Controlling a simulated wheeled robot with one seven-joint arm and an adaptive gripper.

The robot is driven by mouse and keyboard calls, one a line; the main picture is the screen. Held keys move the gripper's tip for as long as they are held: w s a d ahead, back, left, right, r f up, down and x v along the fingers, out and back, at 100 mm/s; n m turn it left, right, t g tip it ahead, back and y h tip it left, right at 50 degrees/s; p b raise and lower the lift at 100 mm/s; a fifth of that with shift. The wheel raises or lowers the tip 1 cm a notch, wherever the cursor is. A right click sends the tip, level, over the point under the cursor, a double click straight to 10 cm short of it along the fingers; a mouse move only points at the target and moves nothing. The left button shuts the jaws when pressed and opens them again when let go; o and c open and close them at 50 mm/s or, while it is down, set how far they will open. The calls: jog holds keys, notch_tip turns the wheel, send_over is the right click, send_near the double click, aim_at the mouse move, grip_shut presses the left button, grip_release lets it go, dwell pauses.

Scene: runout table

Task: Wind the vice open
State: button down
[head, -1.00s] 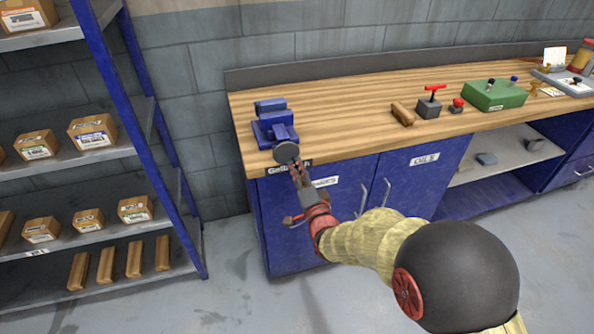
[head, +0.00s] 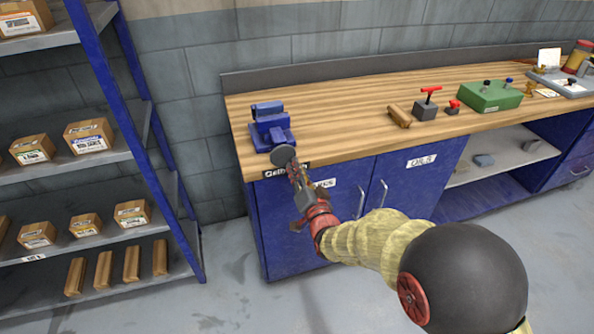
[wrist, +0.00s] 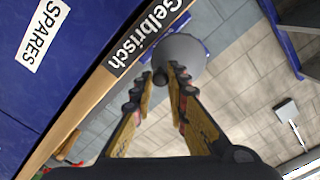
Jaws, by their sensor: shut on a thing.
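The blue vice (head: 268,124) stands on the wooden bench top at its left end. Its round grey handwheel (head: 282,155) faces the front edge of the bench. The wheel also shows in the wrist view (wrist: 180,55), just beyond the fingertips, with a small dark knob on it. My gripper (head: 290,167) is at the wheel, and in the wrist view its two fingers (wrist: 172,82) close on the knob (wrist: 160,77). The vice body is mostly hidden behind the wheel in the wrist view.
Blue cabinets (head: 310,225) are below. A shelf rack (head: 150,160) with cartons stands left.

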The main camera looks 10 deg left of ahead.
jog(key=shift+r+n, duration=0.35)
jog(key=shift+n, duration=0.65)
jog(key=shift+r+n, duration=0.15)
jog(key=shift+n, duration=0.45)
jog(key=c, duration=1.8)
grip_release()
jog(key=shift+c, duration=0.2)
jog(key=m, duration=2.5)
jog(key=shift+c, duration=0.8)
